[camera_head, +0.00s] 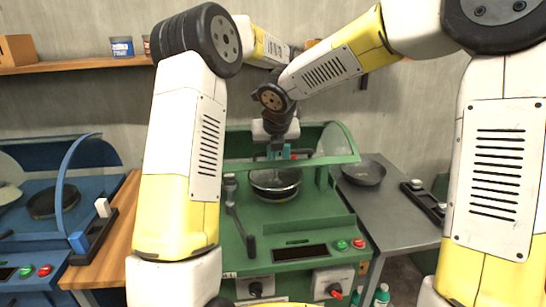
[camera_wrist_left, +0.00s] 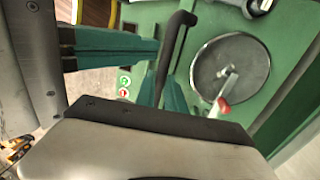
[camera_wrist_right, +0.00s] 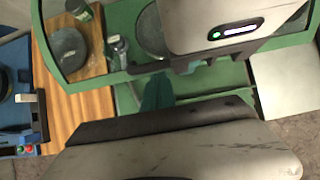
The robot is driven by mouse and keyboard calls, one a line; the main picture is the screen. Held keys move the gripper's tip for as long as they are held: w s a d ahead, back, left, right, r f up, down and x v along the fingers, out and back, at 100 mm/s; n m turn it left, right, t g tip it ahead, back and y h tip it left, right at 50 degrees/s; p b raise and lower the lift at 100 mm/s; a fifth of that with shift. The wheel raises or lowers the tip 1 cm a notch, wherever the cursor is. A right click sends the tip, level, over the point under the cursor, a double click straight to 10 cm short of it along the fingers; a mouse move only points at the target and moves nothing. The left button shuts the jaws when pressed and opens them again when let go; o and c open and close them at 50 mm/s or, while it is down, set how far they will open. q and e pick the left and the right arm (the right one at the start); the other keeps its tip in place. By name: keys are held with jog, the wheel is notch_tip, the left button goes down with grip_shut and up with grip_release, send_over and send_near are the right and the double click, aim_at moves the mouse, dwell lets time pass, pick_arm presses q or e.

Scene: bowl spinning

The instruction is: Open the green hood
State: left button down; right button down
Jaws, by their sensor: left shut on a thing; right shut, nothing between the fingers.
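Whether that handle belongs to the hood is unclear. My right gripper (camera_wrist_right: 156,92) is shut and empty close to the hood's green bar (camera_wrist_right: 205,57). In the head view the two hands overlap above the bar, and the left one is largely hidden.
A black lever (camera_head: 238,215) stands at the machine's left front. Green and red buttons (camera_head: 350,244) are on its front. A blue machine (camera_head: 120,157) stands left, beyond a wooden table (camera_head: 120,215). A grey table (camera_head: 395,200) with a dark pan (camera_head: 363,172) is on the right.

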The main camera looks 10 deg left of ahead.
pick_arm(q)
jog(key=c, duration=1.4)
grip_release()
jog(key=shift+s+f, duration=0.2)
jog(key=shift+f, duration=0.05)
jog(key=shift+d+r, duration=0.1)
pick_arm(e)
jog(key=shift+w+a+r, duration=0.1)
jog(key=shift+w, duration=0.2)
pick_arm(q)
jog(key=shift+r, duration=0.1)
